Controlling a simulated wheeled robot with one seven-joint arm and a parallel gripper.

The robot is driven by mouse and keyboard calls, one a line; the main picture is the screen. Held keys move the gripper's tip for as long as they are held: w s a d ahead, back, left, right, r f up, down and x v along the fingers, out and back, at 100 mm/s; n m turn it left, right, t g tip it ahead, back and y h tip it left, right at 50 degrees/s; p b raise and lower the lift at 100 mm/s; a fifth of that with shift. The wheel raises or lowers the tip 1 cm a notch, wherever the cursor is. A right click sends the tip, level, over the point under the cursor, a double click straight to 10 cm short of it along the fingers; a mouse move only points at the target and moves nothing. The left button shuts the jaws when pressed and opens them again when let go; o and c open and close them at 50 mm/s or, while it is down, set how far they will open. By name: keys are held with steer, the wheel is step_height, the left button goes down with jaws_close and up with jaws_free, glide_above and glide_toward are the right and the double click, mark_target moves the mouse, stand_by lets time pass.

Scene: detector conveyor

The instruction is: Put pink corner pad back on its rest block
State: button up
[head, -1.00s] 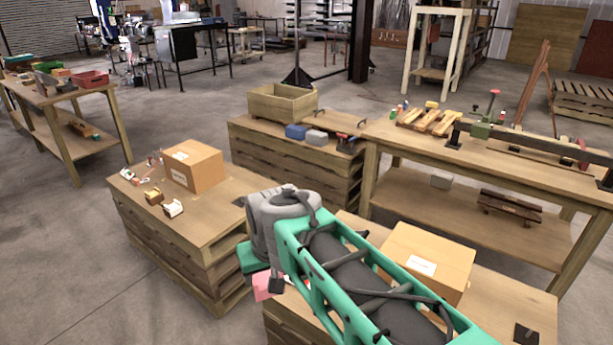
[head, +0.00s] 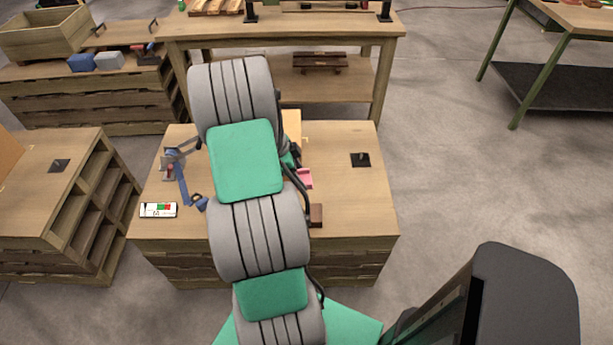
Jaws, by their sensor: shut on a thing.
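The pink corner pad (head: 304,179) shows just right of my arm, over the middle workbench. My gripper (head: 293,162) is mostly hidden behind my arm; only a dark bit of it shows beside the pad. It is shut on the pad, but the fingertips are covered. A small brown block (head: 316,215) stands on the bench in front of the pad, apart from it in the picture. I cannot tell for sure that it is the rest block.
The middle workbench (head: 355,210) carries a partly hidden cardboard box (head: 292,126), a black plate (head: 360,160), blue tools (head: 184,185) and a white labelled card (head: 158,210). Its right part is mostly bare. Another bench (head: 60,210) stands left, a long table (head: 340,25) behind. Floor is open right.

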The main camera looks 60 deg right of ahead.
mark_target(309, 182)
steer(key=s, duration=0.1)
steer(key=s+d+f+m, duration=0.1)
steer(key=shift+s+f+y, duration=0.15)
steer(key=shift+s+y, duration=0.15)
steer(key=shift+s, duration=0.05)
steer(key=shift+w+f+b, duration=0.1)
steer(key=shift+f+b, duration=0.05)
steer(key=shift+b, duration=0.15)
steer(key=shift+a+f+b, duration=0.1)
steer(key=shift+f+b, duration=0.2)
steer(key=shift+b, duration=0.05)
step_height(309, 182, down, 11)
steer(key=b, duration=0.9)
steer(key=shift+w+r, duration=0.1)
steer(key=shift+r, duration=0.1)
steer(key=shift+f, duration=0.15)
steer(key=shift+f+b, duration=0.3)
steer(key=shift+b, duration=0.1)
steer(key=shift+f+b, duration=1.55)
steer(key=shift+f, duration=0.25)
steer(key=o, duration=1.5)
